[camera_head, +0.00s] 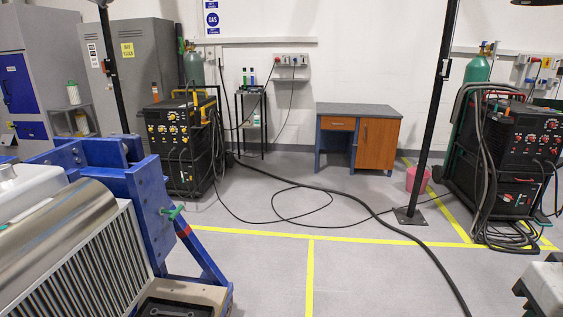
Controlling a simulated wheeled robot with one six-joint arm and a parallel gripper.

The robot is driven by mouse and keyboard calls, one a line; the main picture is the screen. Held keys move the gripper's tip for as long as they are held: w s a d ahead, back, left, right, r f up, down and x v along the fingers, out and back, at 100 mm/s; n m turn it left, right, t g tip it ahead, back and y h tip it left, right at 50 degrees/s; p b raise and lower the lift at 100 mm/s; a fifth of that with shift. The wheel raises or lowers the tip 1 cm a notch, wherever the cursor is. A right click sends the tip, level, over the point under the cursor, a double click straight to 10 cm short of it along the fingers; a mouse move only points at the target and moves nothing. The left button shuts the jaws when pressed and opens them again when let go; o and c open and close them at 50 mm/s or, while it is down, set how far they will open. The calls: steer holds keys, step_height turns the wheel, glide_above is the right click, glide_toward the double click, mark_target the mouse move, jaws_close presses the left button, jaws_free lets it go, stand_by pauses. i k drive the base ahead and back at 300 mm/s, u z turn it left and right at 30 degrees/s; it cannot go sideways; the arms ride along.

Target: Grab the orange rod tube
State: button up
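A small upright orange-and-dark tube (155,92) stands on top of the left welding machine, at its left front edge. Another small orange upright item (506,108) shows on top of the right welding machine. Both are small and far off, so I cannot tell for sure which is the orange rod tube. Slim tubes with green and dark blue parts (248,76) stand on a narrow black stand by the back wall.
A blue jig (150,195) with a ribbed metal part fills the left front. Left (180,140) and right (520,150) welding machines flank a desk (360,110). A black post (432,110), pink bucket (418,180) and floor cables (380,215) lie between. The yellow-lined floor in front is mostly clear.

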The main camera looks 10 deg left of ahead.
mark_target(154, 86)
steer(key=u, duration=0.05)
steer(key=i, duration=1.9)
steer(key=u, duration=0.2)
steer(key=i, duration=1.95)
steer(key=u, duration=0.8)
steer(key=i, duration=2.2)
steer(key=u, duration=0.75)
steer(key=i, duration=1.15)
steer(key=u, duration=1.7)
steer(key=i, duration=3.05)
steer(key=z, duration=0.05)
